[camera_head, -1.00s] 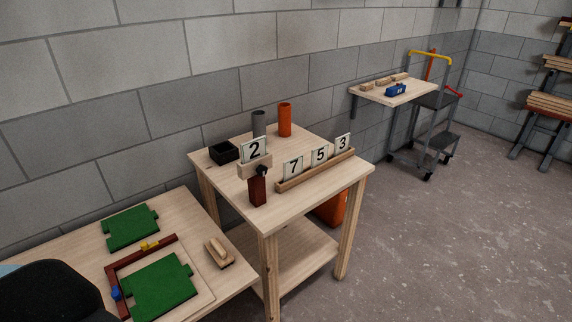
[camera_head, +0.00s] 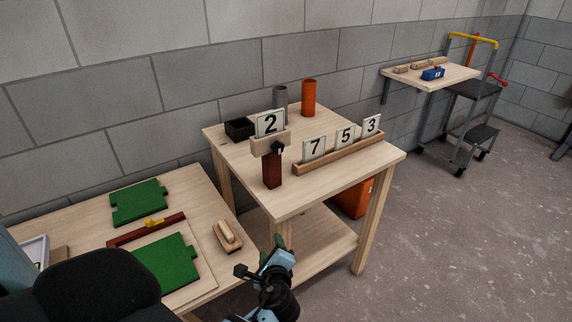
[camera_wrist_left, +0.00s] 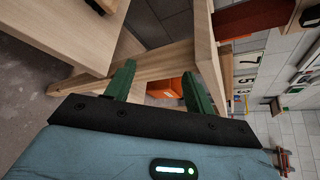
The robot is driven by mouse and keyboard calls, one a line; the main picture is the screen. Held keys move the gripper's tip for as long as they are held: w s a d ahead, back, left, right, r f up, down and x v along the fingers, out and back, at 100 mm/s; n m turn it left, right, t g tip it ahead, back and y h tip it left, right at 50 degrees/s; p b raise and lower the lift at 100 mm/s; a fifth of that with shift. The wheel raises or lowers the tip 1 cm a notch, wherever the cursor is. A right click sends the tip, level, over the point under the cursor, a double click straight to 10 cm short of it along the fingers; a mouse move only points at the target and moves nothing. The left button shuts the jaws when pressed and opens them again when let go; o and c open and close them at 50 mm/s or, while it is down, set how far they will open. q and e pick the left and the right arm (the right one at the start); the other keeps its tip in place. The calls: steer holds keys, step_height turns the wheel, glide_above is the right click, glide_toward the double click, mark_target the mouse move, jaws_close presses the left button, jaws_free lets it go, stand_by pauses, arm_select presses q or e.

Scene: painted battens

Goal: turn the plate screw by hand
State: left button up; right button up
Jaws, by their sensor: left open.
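A number plate marked 2 (camera_head: 270,122) sits in a pale wooden holder (camera_head: 269,143) on a dark red post (camera_head: 272,170), near the front of the taller wooden table. A black plate screw (camera_head: 278,149) is on the holder's right front. My left gripper (camera_head: 275,246) is low in front of this table, below and apart from the screw. The left wrist view shows its two green fingers (camera_wrist_left: 160,82) spread with nothing between them. The red post (camera_wrist_left: 252,19) is at the top right there; the screw cannot be made out. My right gripper is not seen.
The taller table (camera_head: 330,186) also bears a rail (camera_head: 340,155) with plates 7, 5 and 3, a black box (camera_head: 239,128), and grey and orange cylinders. A lower bench (camera_head: 200,200) at left holds green pieces and a wooden block (camera_head: 227,235). Free floor lies to the right.

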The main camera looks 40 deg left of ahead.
arm_select(q)
steer(key=w+a+r+m+y+b, duration=0.15)
steer(key=w+r+y, duration=0.25)
steer(key=w+r, duration=0.5)
steer(key=g+y+b, duration=0.1)
steer(key=g+y, duration=0.2)
glide_toward(280, 150)
steer(key=a, duration=0.1)
steer(key=shift+m, duration=0.25)
steer(key=shift+x, duration=4.1)
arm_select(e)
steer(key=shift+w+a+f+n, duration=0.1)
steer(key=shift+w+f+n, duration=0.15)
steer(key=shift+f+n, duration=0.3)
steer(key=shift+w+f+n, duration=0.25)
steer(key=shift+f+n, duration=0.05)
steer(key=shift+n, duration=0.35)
arm_select(q)
steer(key=shift+w+d, duration=0.1)
steer(key=shift+w, duration=0.05)
steer(key=c, duration=1)
steer(key=shift+o, duration=0.2)
